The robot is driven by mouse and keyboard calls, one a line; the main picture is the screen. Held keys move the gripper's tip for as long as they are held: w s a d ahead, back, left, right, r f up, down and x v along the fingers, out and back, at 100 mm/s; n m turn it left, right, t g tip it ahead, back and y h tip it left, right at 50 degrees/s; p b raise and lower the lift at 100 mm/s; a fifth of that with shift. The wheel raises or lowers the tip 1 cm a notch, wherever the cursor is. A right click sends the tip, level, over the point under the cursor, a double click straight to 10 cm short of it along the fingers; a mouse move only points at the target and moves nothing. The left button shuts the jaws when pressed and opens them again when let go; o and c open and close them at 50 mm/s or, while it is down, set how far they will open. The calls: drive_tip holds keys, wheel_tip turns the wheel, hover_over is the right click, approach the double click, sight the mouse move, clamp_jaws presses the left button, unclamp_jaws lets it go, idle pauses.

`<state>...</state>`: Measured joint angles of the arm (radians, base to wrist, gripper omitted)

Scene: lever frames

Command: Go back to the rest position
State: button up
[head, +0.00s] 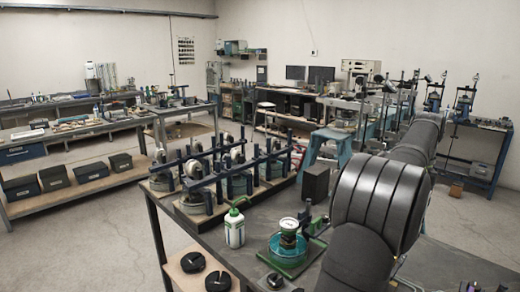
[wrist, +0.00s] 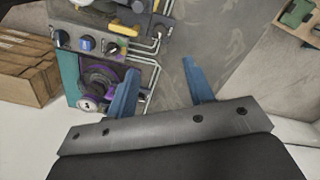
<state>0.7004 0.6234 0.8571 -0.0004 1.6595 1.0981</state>
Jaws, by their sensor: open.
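My gripper (wrist: 160,84) shows in the wrist view as two blue fingers spread wide apart, with nothing between them. Behind the fingers is a grey surface. To the left of the left finger lies a device with a purple ring and a round dial (wrist: 97,88). In the head view, my dark grey arm fills the right side and reaches away from the camera. My gripper cannot be made out there. Several lever frames (head: 229,182) with dark blue uprights and bars stand on the bench at the centre.
In the head view, a white and green bottle (head: 235,228) and a green-based gauge device (head: 288,243) stand near my arm. A dark block (head: 316,183) stands behind them. In the wrist view, a cardboard box (wrist: 25,75) lies at the left, beside knobs and pipes.

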wheel_tip(320, 180, down, 15)
drive_tip(key=shift+r, duration=0.1)
drive_tip(key=shift+f, duration=0.35)
drive_tip(key=n, duration=0.6)
drive_tip(key=shift+r+n, duration=0.1)
drive_tip(key=shift+n, duration=0.3)
drive_tip(key=n, duration=0.6)
drive_tip(key=shift+n, duration=0.4)
